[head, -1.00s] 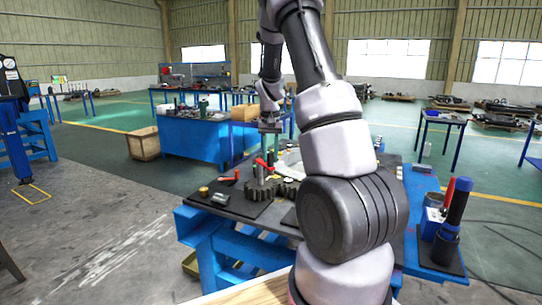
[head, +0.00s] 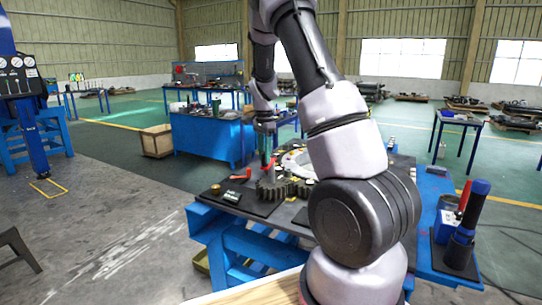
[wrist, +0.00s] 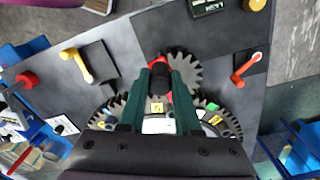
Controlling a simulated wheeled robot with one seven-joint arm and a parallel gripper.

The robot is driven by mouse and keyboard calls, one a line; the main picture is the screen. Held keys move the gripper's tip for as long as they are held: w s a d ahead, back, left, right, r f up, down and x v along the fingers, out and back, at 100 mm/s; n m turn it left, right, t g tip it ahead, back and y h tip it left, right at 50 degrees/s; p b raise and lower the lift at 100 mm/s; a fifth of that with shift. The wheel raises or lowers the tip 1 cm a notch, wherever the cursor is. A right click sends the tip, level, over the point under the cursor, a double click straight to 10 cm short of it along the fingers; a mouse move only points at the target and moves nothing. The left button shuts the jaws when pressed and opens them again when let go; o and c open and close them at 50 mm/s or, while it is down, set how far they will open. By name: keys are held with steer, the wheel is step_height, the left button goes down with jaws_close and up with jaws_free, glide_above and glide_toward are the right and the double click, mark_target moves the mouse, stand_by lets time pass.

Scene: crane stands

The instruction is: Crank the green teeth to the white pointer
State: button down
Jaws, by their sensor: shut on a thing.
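My gripper (wrist: 160,70) has two green fingers, shut on the black grip of the red crank handle (wrist: 160,80) in the wrist view. In the head view my gripper (head: 266,145) stands over the bench by the small dark gear (head: 283,189). That small gear (wrist: 184,71) lies beside the crank in the wrist view. A large toothed ring (wrist: 110,112) lies under the fingers, with coloured marks on it: a yellow mark (wrist: 157,107) and a green mark (wrist: 212,106). My gripper hides part of the ring. I cannot make out the white pointer for certain.
The bench top (head: 320,215) also holds a yellow handle (wrist: 78,64) on a dark plate and a red-orange lever (wrist: 245,68). A black and blue cylinder (head: 468,225) stands at the right edge. A blue workbench (head: 205,138) stands behind.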

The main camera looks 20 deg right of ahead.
steer(key=w+a+m, duration=0.2)
steer(key=w+m, duration=0.4)
steer(key=m, duration=0.2)
steer(key=shift+w+a+m, duration=0.2)
steer(key=shift+a+m, duration=0.1)
steer(key=shift+a, duration=0.05)
steer(key=shift+w+r, duration=0.1)
steer(key=shift+d, duration=0.1)
stand_by(0.3)
steer(key=c, duration=0.6)
jaws_free()
step_height(320, 180, up, 11)
